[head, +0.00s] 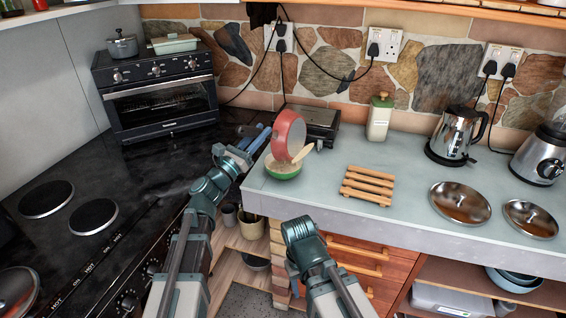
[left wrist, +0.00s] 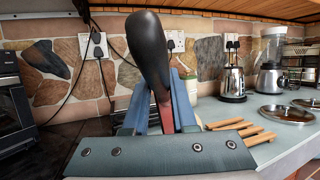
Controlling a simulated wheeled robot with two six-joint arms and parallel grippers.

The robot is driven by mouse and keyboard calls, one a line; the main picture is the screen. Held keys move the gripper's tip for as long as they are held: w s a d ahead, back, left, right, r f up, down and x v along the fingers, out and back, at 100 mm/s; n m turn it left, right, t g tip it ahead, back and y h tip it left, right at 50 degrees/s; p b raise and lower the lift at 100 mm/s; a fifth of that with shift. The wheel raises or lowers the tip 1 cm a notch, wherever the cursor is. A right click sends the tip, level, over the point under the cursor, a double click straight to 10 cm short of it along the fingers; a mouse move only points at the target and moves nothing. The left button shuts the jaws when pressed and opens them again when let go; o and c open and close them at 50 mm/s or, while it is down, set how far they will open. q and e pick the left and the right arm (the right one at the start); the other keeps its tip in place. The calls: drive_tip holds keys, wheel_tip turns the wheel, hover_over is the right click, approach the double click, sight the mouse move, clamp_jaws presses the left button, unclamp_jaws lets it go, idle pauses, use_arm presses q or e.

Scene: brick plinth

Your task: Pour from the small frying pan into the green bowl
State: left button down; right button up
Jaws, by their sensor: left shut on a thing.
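The small frying pan (head: 289,135) is red and is tipped steeply on its side above the green bowl (head: 284,174). My left gripper (head: 257,139) is shut on its handle. In the left wrist view the black handle (left wrist: 147,50) rises between the fingers, with a strip of the red pan (left wrist: 163,112) behind. The bowl stands upright on the grey counter near its left edge. A pale tan spoon-like piece (head: 302,154) slants out of the bowl. What lies in the pan or bowl is hidden or too small to tell. My right arm is low before the counter; its fingers are not clear.
A slatted wooden trivet (head: 368,185) lies right of the bowl. A dark grill appliance (head: 310,122) and a green-topped jar (head: 380,117) stand behind. Two lids (head: 460,203), a kettle (head: 455,135) and a blender (head: 541,152) are farther right. The black stove (head: 95,215) lies left.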

use_arm(q)
drive_tip(key=shift+w+a+f+n+t+y+b, duration=0.2)
drive_tip(key=shift+w+a+n+t+y+b, duration=0.15)
drive_tip(key=shift+a+n, duration=0.45)
drive_tip(key=shift+w+a+f+n+t+y+b, duration=0.15)
drive_tip(key=shift+w+a+n+t+b, duration=0.1)
drive_tip(key=shift+w+a+n, duration=0.5)
use_arm(e)
drive_tip(key=shift+a+f, duration=0.55)
drive_tip(key=shift+f, duration=0.05)
